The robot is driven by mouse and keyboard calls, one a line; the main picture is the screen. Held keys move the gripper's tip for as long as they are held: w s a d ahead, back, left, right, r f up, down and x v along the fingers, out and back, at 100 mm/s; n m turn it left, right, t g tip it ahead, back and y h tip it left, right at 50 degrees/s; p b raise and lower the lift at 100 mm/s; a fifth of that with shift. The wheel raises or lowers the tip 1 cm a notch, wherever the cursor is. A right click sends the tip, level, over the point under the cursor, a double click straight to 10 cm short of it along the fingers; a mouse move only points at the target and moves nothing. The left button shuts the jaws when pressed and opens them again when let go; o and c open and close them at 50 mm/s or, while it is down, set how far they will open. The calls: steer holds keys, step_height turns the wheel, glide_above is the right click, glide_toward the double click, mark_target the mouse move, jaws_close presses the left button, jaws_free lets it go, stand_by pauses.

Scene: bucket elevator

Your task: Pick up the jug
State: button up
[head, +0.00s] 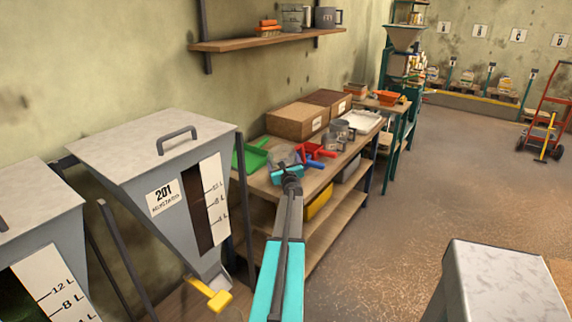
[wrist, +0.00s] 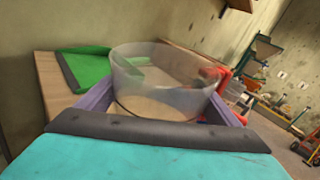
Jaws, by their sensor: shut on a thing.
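The jug (wrist: 165,88) is a clear, round, wide-mouthed vessel in the wrist view. My gripper (wrist: 163,103) has a purple finger on either side of it and is shut on it. In the head view the jug (head: 284,157) shows small and greyish just beyond my gripper (head: 288,168), over the near part of the wooden workbench (head: 262,180). The jug looks about upright. I cannot tell whether its base touches the bench, and its lower front is hidden by my gripper.
Cardboard boxes (head: 297,122) stand behind, grey vessels (head: 341,130) farther along. A hopper marked 201 (head: 165,165) stands left. Open floor (head: 430,185) lies right of the bench.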

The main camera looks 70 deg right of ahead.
mark_target(282, 148)
steer(key=shift+r, duration=0.15)
steer(key=shift+r, duration=1.8)
steer(key=r+b+v, duration=0.1)
steer(key=b+v, duration=0.2)
steer(key=v, duration=1.3)
steer(key=shift+s, duration=0.2)
steer(key=shift+d, duration=0.1)
steer(key=shift+d+r, duration=0.1)
